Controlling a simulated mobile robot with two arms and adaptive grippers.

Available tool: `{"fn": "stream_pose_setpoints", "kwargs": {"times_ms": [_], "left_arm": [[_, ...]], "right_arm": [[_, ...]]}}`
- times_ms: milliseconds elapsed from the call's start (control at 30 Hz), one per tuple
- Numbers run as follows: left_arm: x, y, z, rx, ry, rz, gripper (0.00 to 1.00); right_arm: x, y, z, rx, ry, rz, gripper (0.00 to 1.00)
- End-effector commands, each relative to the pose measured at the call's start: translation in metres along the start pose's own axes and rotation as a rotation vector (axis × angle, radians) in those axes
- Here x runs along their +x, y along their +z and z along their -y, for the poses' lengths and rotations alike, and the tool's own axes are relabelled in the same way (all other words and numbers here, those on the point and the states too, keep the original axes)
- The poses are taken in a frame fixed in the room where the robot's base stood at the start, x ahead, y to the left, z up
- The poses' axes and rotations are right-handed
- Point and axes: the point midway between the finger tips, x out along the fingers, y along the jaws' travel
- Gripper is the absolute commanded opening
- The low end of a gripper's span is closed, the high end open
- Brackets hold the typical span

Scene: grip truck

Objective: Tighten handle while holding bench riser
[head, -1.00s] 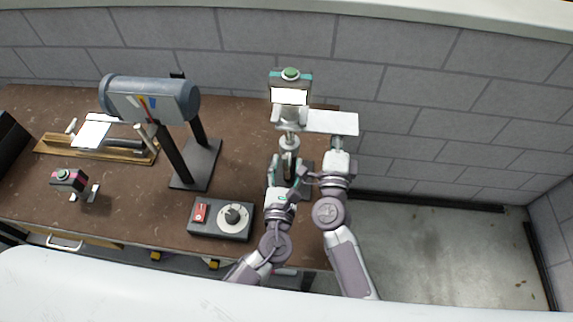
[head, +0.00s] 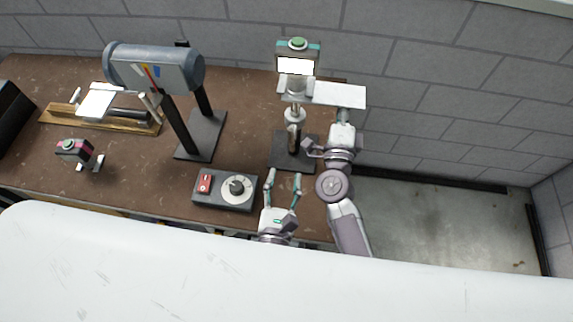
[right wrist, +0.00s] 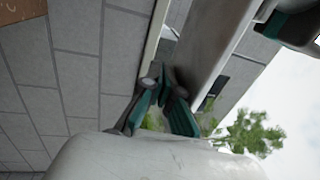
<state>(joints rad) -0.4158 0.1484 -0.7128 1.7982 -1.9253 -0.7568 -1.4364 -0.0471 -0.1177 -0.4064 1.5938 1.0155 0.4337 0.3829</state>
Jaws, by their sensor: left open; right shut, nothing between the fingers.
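The bench riser has a dark base plate (head: 284,160), an upright post with a light collar (head: 294,115), and a flat white plate (head: 338,95) at its top. I cannot clearly make out a handle on the post. My left gripper (head: 283,174) is open and empty, in front of the riser's base and apart from the post. My right gripper (head: 343,116) is shut and empty, at the right of the post by the white plate's near edge; contact is unclear. Its shut fingers (right wrist: 159,72) show in the right wrist view, beside a large pale surface.
A device with a green button (head: 298,58) is at the riser's top. A control box (head: 226,190) with a dial lies left of my left gripper. A grey cylinder on a stand (head: 155,68), a wooden rail piece (head: 85,120) and a small button device (head: 75,150) are farther left.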

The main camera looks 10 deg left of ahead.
Motion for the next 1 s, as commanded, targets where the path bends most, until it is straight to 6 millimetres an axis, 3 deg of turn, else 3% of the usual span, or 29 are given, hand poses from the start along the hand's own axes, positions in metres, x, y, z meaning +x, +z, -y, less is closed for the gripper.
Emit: {"fn": "stream_pose_setpoints", "kwargs": {"times_ms": [433, 1000], "left_arm": [[-0.002, -0.001, 0.000, 0.001, 0.000, 0.001, 0.47], [-0.002, -0.021, 0.003, 0.001, 0.000, 0.001, 0.47]], "right_arm": [[0.001, 0.000, 0.001, 0.001, -0.005, -0.001, 0.00], [-0.005, 0.000, -0.023, -0.001, -0.001, 0.000, 0.00]]}}
